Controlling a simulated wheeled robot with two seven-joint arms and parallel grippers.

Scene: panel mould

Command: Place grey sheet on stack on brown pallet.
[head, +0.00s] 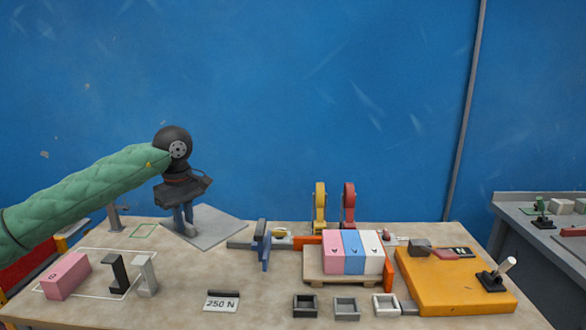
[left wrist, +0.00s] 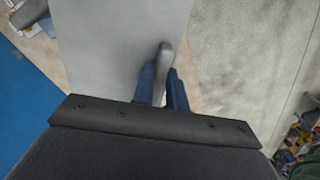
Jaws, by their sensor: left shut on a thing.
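The flat grey sheet (head: 222,231) is at the back left of the table, below my left gripper (head: 184,226). My left gripper points down, its blue fingers shut on a grey upright grip on the sheet. In the left wrist view the fingers (left wrist: 160,87) close around this rounded grip (left wrist: 164,60), with the sheet (left wrist: 110,45) beyond. I cannot tell whether the sheet touches the table. The brown pallet (head: 316,280) stands right of centre. On it a pink, a blue and a white block (head: 367,255) stand side by side. My right gripper is not in view.
A blue clamp-like tool (head: 264,243) stands between sheet and pallet. Orange stops (head: 304,246) border the pallet. Yellow and red upright tools (head: 320,208) stand behind it. An orange board (head: 440,292) lies right. Small trays (head: 346,308) and a "250 N" card (head: 221,304) are in front.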

